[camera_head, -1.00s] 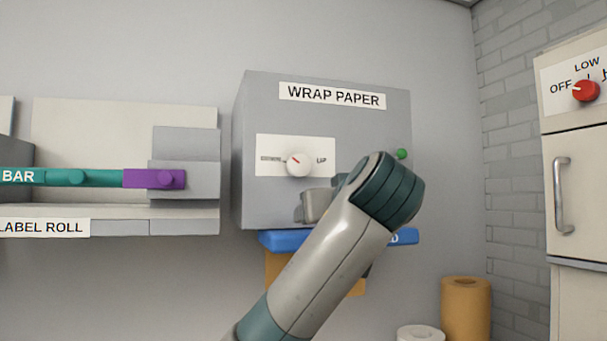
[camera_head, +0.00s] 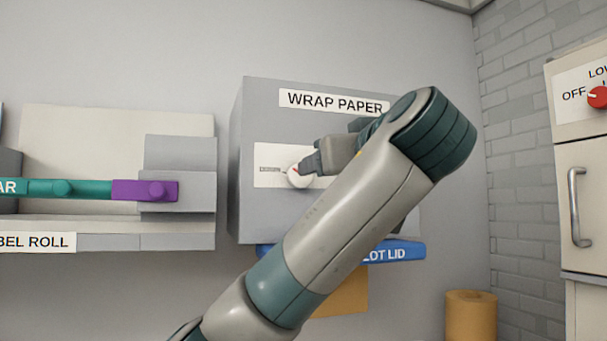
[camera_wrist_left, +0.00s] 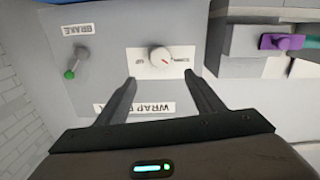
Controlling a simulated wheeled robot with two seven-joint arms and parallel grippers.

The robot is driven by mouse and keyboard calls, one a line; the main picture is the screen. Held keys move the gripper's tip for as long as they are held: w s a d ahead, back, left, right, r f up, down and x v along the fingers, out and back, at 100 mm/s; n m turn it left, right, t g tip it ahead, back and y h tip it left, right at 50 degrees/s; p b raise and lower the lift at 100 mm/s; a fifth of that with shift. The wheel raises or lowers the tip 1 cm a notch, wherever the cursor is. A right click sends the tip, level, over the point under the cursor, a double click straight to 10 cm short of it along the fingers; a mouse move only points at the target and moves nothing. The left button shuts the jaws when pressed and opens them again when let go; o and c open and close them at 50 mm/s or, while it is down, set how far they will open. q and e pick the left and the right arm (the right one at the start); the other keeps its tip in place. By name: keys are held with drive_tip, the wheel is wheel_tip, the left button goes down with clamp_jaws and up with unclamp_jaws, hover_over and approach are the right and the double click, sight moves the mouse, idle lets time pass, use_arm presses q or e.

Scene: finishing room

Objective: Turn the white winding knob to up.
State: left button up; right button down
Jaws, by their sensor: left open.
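The white winding knob (camera_head: 299,176) sits on a white plate (camera_head: 266,165) on the front of the grey WRAP PAPER box (camera_head: 262,108). It also shows in the left wrist view (camera_wrist_left: 160,57), with its red mark slanting toward the label opposite UP. My left gripper (camera_head: 308,166) is at the box front, partly covering the knob and hiding the UP label in the head view. In the left wrist view its open fingers (camera_wrist_left: 163,80) are spread with the knob ahead of the gap, not visibly touching it. My right gripper is in neither view.
A green-tipped brake lever (camera_wrist_left: 75,65) is on the same box. A blue lid (camera_head: 400,250) is below it. A purple-ended bar (camera_head: 145,190) is to the left, a cabinet with a red knob (camera_head: 597,97) to the right. An orange roll (camera_head: 470,315) stands below.

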use_arm(q)
drive_tip(key=p+x, duration=0.9)
drive_tip(key=x, duration=0.7)
drive_tip(key=shift+w+p, duration=0.25)
drive_tip(key=shift+p, duration=0.1)
drive_tip(key=shift+a, duration=0.15)
drive_tip(key=c, duration=1)
